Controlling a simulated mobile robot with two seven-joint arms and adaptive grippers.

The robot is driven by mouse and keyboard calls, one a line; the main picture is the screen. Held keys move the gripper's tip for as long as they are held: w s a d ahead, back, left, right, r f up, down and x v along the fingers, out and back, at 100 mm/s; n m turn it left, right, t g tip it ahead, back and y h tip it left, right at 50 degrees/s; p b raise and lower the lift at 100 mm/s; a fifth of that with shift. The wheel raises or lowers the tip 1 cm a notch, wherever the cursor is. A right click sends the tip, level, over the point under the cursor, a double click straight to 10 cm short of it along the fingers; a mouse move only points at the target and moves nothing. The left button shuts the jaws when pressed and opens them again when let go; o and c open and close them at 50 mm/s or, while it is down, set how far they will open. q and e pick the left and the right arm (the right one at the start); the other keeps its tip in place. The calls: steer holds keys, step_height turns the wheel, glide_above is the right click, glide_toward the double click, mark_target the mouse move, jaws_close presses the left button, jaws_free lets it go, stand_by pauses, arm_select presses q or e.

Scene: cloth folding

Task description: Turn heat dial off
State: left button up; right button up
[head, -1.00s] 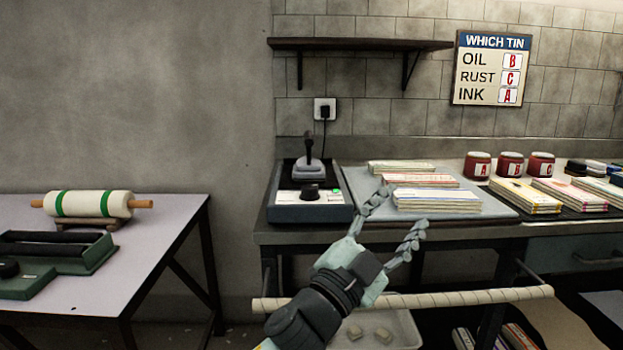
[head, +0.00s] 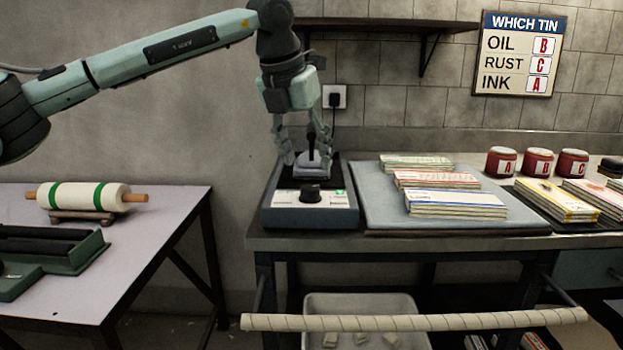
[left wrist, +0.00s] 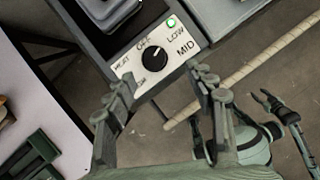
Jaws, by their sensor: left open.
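The heat dial is a black knob (head: 311,192) on the white front panel of a dark box on the bench. In the left wrist view the dial (left wrist: 154,58) sits among the labels HEAT, OFF, LOW and MID; I cannot tell surely where it points. A green lamp (left wrist: 171,22) glows beside LOW. My left gripper (head: 306,160) is open, pointing down above the box, its fingers around the upright handle behind the dial in the head view. In the left wrist view its fingers (left wrist: 164,84) flank the panel, apart from the dial. My right arm (left wrist: 242,142) shows partly there.
A tool with an upright black handle (head: 312,145) stands behind the dial. A grey board (head: 385,205) with paper stacks lies to the right. A wrapped rail (head: 415,322) runs along the bench front. A side table (head: 150,215) with a roller stands left, beyond a gap.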

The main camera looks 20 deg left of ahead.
mark_target(310, 187)
arm_select(q)
steer(key=x, duration=0.4)
steer(key=a+x, duration=0.1)
steer(key=shift+w+f+p, duration=0.2)
steer(key=shift+f+p, duration=0.2)
steer(key=shift+w+f, duration=0.3)
steer(key=shift+f, duration=0.35)
steer(key=shift+d, duration=0.1)
arm_select(e)
steer(key=s+f, duration=0.2)
steer(key=f, duration=0.1)
steer(key=shift+d+f, duration=0.1)
arm_select(q)
steer(key=c, duration=1.1)
arm_select(e)
steer(key=shift+w, duration=0.15)
